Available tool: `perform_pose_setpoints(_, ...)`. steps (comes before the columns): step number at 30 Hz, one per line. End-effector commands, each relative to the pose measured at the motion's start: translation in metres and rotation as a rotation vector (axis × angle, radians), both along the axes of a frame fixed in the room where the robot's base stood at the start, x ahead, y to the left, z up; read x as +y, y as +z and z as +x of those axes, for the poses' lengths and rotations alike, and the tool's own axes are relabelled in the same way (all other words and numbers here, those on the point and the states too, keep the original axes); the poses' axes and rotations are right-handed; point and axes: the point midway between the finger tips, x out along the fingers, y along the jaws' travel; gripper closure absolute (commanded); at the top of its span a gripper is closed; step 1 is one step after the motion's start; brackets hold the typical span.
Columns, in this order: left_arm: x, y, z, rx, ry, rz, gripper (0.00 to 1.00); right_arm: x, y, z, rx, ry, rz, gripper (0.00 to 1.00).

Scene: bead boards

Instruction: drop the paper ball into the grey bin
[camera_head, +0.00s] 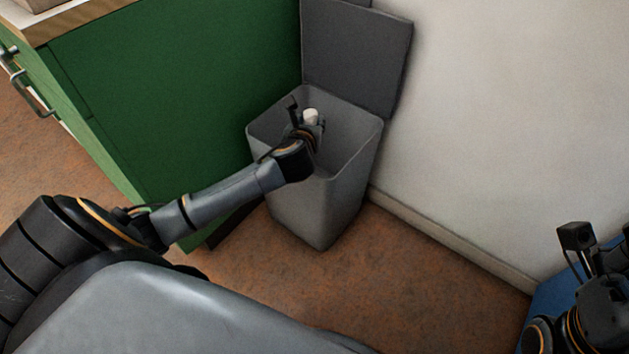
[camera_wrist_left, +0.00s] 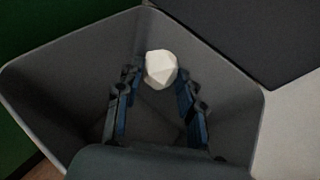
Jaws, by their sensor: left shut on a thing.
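The paper ball (camera_head: 311,116) is small, white and faceted, and it also shows in the left wrist view (camera_wrist_left: 161,69). My left gripper (camera_head: 314,124) is shut on it, with a finger on each side in the left wrist view (camera_wrist_left: 158,82). The grey bin (camera_head: 318,207) stands on the floor with its top open. The ball and fingers are over the bin's opening; how deep they reach is hard to tell. My right gripper (camera_head: 597,268) is at the lower right edge, partly cut off, and its fingers do not show clearly.
The dark grey lid (camera_head: 355,50) stands raised behind the bin. A green cabinet (camera_head: 170,95) with a metal handle is left of the bin, and a white wall (camera_head: 500,110) is to the right. Brown floor (camera_head: 420,275) is clear in front. Something blue (camera_head: 552,304) lies by my right arm.

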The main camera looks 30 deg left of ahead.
Motion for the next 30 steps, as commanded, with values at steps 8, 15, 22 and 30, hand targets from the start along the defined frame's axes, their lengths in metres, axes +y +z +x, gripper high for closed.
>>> perform_pose_setpoints(8,-0.0002,-0.0031,0.0001,0.0,-0.001,0.0,0.71,0.0006,0.0035,0.0001,-0.018,-0.002,-0.002,0.0)
perform_pose_setpoints(15,-0.0003,-0.003,0.0001,0.0,-0.001,0.0,0.46,0.0006,0.0035,0.0002,-0.017,-0.001,-0.002,0.0)
perform_pose_setpoints(22,-0.0004,-0.0032,0.0,0.0,-0.001,0.0,0.35,0.0007,0.0034,0.0003,-0.017,-0.001,-0.002,0.0)
perform_pose_setpoints(30,-0.0046,0.0002,-0.0088,0.001,-0.002,0.001,0.35,0.0006,0.0033,0.0002,-0.017,-0.001,-0.002,0.0)
